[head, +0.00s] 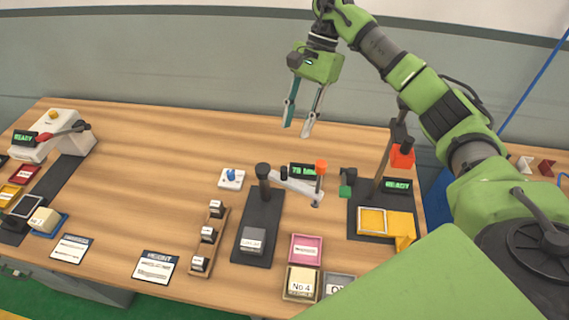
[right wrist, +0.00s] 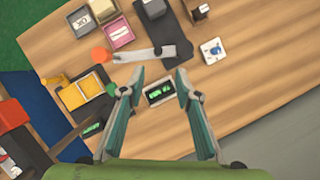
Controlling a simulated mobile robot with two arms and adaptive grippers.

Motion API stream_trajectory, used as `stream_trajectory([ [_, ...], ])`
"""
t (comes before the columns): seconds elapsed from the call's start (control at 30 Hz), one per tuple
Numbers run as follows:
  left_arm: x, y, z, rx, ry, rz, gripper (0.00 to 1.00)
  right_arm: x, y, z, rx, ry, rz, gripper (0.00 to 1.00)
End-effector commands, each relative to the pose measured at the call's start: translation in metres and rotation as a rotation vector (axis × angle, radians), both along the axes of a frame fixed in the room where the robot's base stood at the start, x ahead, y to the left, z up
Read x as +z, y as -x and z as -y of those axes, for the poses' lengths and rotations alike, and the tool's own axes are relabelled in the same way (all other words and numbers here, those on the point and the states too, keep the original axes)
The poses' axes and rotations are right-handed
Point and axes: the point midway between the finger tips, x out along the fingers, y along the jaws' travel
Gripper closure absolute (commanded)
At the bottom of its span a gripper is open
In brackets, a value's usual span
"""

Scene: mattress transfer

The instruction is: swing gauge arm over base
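The gauge has a dark base (head: 272,222) with a black post (head: 263,180) at its far end and a grey block (head: 252,240) at its near end. The pale gauge arm (head: 297,187) reaches from the post to the right, out beside the base, with an orange knob (head: 321,167) at its free end. The gauge arm also shows in the right wrist view (right wrist: 145,55), and so does the base (right wrist: 175,32). My right gripper (head: 298,130) is open and empty, above the table's far side behind the gauge arm. My left gripper is not in view.
A small green-lit display (head: 302,168) stands behind the gauge arm. A blue-knobbed white plate (head: 232,179) and a wooden rack (head: 210,236) are left. The table's left middle is clear.

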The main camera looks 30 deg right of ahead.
Motion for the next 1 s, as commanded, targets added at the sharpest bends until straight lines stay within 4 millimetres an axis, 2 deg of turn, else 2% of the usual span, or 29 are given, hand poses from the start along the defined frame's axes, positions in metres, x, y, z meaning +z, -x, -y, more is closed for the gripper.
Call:
stream_trajectory([
  [0.17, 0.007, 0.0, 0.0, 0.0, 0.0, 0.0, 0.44, -0.012, 0.005, -0.001, 0.006, 0.012, -0.01, 0.7],
  [0.7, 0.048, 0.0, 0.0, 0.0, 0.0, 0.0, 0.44, -0.107, 0.019, -0.04, 0.003, 0.006, -0.009, 0.7],
  [0.83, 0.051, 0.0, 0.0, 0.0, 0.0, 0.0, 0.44, -0.12, 0.021, -0.045, 0.003, 0.006, -0.007, 0.7],
  [1.0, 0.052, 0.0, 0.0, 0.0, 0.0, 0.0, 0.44, -0.126, 0.021, -0.047, 0.002, 0.007, -0.006, 0.7],
])
